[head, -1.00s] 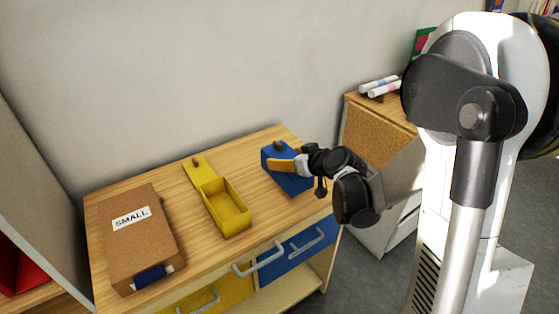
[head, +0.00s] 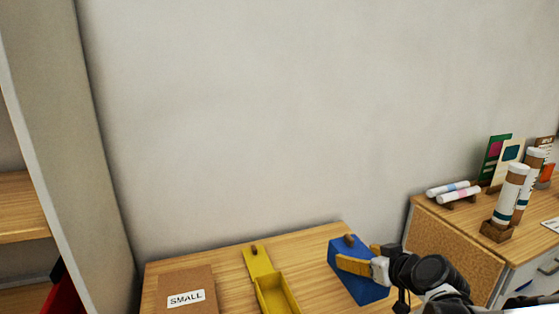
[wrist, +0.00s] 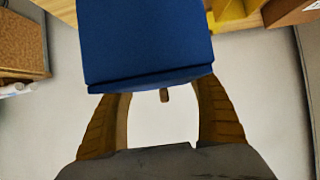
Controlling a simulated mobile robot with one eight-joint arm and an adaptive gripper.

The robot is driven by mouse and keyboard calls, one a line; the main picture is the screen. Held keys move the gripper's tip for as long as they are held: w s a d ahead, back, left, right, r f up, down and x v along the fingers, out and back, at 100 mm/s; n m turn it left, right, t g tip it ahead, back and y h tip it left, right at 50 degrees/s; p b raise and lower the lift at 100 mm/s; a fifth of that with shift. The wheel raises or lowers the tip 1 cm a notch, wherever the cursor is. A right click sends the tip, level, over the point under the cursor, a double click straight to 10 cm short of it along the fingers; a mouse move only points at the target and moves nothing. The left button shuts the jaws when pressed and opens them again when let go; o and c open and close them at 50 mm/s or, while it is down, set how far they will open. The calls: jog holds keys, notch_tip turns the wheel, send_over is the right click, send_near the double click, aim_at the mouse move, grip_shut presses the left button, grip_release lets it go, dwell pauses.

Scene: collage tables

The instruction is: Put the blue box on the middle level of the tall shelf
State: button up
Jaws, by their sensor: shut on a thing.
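The blue box (head: 347,276) is at the right end of the wooden cabinet top, with a small brown knob on it. My gripper (head: 358,259) reaches in from the right, its yellow fingers shut on the box. In the wrist view the blue box (wrist: 145,40) fills the top centre, with a finger of my gripper (wrist: 163,88) on each side of its near end. I cannot tell whether the box touches the cabinet top. The tall shelf (head: 45,110) stands at the left edge, with its side panel and parts of two wooden boards showing.
An open yellow box (head: 275,297) and a cardboard box (head: 190,279) labelled SMALL are on the cabinet top (head: 310,243). A red object (head: 66,292) is low in the shelf. At right, another cabinet (head: 455,255) bears rolls, tubes and cards.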

aim_at(351, 287)
jog(key=s+a, duration=0.2)
jog(key=shift+a+r, duration=0.3)
jog(key=shift+a, duration=0.05)
jog(key=s+f+m+h, duration=0.1)
jog(key=s+f, duration=0.1)
jog(key=s+f+m+h, duration=0.1)
jog(key=s+f, duration=0.1)
jog(key=shift+a+f+m+t+h, duration=0.15)
jog(key=shift+f+m+t+h, duration=0.15)
jog(key=shift+t+h, duration=0.1)
jog(key=shift+s+m+h, duration=0.4)
jog(key=shift+s, duration=0.15)
